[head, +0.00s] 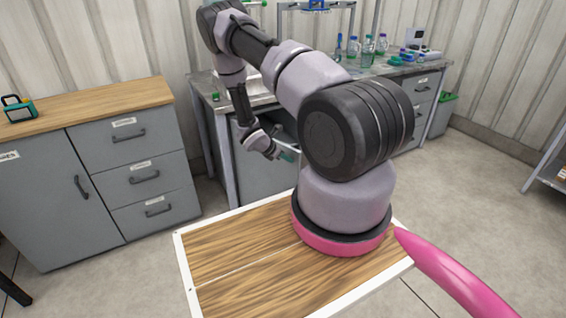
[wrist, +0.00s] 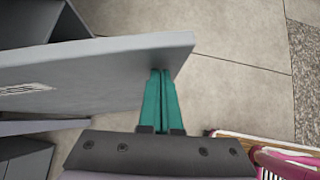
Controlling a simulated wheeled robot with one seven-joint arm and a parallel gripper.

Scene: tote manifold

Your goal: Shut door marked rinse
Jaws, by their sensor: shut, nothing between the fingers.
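A grey door panel (wrist: 100,75) crosses the wrist view and stands swung out from a grey cabinet, with bare floor beyond its free edge. It carries a small white label (wrist: 25,88), too slanted to read. In the head view a grey panel (head: 268,182), likely the same door, shows under the workbench, partly hidden by my arm. My gripper (wrist: 161,72) has teal fingers shut together and empty, overlapping the panel near its free edge; I cannot tell if they touch it. In the head view my gripper (head: 288,157) is low in front of the bench.
The workbench (head: 385,72) holds glassware and has drawers (head: 424,100) on its right. A grey cabinet (head: 120,165) with a wooden top stands at the left. Floor to the right (head: 470,185) is clear before a shelf rack (head: 552,165).

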